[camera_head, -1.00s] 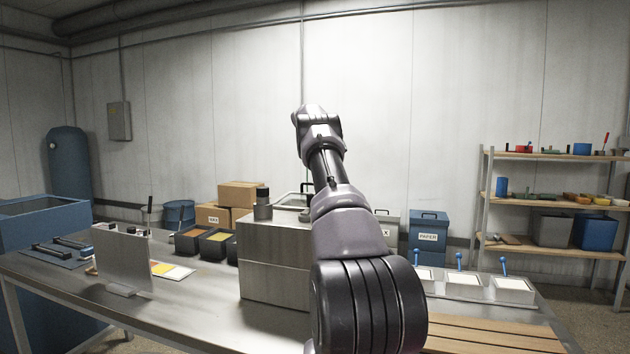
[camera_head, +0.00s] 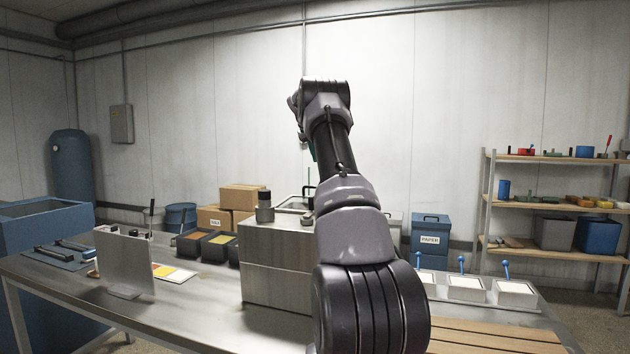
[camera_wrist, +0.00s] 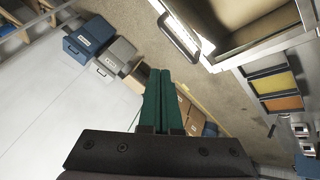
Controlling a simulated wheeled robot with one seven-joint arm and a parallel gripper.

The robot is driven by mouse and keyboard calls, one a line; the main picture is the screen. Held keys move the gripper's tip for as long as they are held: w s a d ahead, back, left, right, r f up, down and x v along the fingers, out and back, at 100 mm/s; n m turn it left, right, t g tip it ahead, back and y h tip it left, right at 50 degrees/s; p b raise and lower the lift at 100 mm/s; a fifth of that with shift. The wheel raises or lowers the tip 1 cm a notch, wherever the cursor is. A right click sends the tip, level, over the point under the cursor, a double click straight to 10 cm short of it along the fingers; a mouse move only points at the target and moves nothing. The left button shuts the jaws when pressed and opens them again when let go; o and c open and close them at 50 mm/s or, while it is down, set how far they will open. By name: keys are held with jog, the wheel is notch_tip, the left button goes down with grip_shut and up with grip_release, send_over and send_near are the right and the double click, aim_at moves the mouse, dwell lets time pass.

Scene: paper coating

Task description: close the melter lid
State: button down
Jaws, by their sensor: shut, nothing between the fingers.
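The melter (camera_head: 272,262) is a grey metal box on the bench, partly hidden behind my arm. Its top frame shows beside my arm, with a thin dark handle (camera_head: 308,188) standing up at the back. In the wrist view the open-looking, brownish top of the melter (camera_wrist: 285,20) fills the upper right. In the head view the arm hides most of the gripper.
A dark cylinder (camera_head: 265,206) stands on the melter's left top. Dark trays (camera_head: 217,246) and an upright metal plate (camera_head: 124,262) lie left. Free air surrounds the raised arm.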

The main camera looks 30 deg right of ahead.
jog(key=shift+w+d+f+m+t+h, duration=0.15)
jog(key=shift+w+d+f+m, duration=0.25)
jog(key=shift+f+m, duration=1.1)
jog(key=shift+w+d+f+m+t+h, duration=0.15)
jog(key=shift+w+f+m, duration=0.3)
jog(key=shift+f+m, duration=1.05)
jog(key=shift+w+d+f+m+t, duration=0.2)
jog(key=shift+w+d+f+m, duration=0.2)
jog(key=shift+f+m, duration=1.1)
jog(key=shift+f+n, duration=0.45)
jog(key=shift+n, duration=0.05)
jog(key=shift+w, duration=0.1)
jog(key=shift+w+d+f, duration=0.15)
jog(key=shift+d+f, duration=0.05)
jog(key=shift+f, duration=0.35)
jog(key=shift+w+d+f, duration=0.15)
jog(key=shift+f, duration=0.35)
